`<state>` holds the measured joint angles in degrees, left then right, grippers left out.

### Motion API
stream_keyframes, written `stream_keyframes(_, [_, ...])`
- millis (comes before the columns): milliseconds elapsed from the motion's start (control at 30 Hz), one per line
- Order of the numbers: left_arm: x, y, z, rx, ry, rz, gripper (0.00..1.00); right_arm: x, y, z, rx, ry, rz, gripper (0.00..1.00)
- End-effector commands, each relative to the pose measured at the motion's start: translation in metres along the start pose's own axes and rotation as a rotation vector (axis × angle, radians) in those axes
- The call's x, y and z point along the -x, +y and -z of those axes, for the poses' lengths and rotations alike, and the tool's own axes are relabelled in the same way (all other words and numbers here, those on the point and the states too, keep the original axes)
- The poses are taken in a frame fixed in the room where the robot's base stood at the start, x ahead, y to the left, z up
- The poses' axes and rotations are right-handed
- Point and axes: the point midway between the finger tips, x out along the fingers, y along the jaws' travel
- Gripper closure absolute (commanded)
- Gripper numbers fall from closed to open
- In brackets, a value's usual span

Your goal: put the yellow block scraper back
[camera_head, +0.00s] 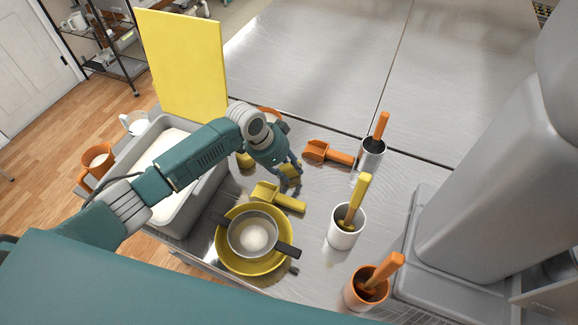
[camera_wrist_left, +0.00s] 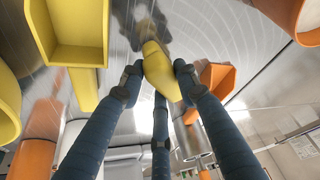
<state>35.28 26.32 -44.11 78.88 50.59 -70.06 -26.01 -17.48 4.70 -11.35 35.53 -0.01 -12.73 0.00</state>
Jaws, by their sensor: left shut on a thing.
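My left gripper (camera_head: 288,172) hangs over the metal counter, between the yellow scoop and the orange scoop. Its fingers are shut on a small yellow piece (camera_head: 291,170), which I take for the yellow block scraper. In the left wrist view the left gripper (camera_wrist_left: 158,85) has its dark fingers around this rounded yellow piece (camera_wrist_left: 158,68). Most of its far part is hidden in the head view. I cannot tell whether it touches the counter. My right gripper is not in view.
The yellow scoop (camera_head: 278,198) lies beside a yellow bowl (camera_head: 226,257) holding a grey pot (camera_head: 272,236). The orange scoop (camera_head: 330,153), white cup (camera_head: 343,236), orange cup (camera_head: 358,297) and grey cup (camera_head: 371,156) stand rightward. A grey basin (camera_head: 204,195) and yellow board (camera_head: 185,65) are left.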

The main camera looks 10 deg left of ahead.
Motion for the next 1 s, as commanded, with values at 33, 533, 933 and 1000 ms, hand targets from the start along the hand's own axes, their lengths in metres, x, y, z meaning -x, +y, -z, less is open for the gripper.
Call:
stream_keyframes(33, [0.0, 0.0, 0.001, -0.001, 0.002, 0.001, 0.98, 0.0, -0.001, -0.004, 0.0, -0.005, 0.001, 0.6])
stream_keyframes(533, [-0.002, 0.0, -0.001, 0.0, 0.001, 0.0, 0.5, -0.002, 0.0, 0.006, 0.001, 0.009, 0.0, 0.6])
stream_keyframes(933, [0.025, -0.002, -0.001, -0.003, 0.003, 0.004, 0.5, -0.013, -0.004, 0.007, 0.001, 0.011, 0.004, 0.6])
stream_keyframes(1000, [0.04, -0.003, -0.001, -0.002, 0.004, 0.006, 0.5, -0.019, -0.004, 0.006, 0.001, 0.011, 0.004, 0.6])
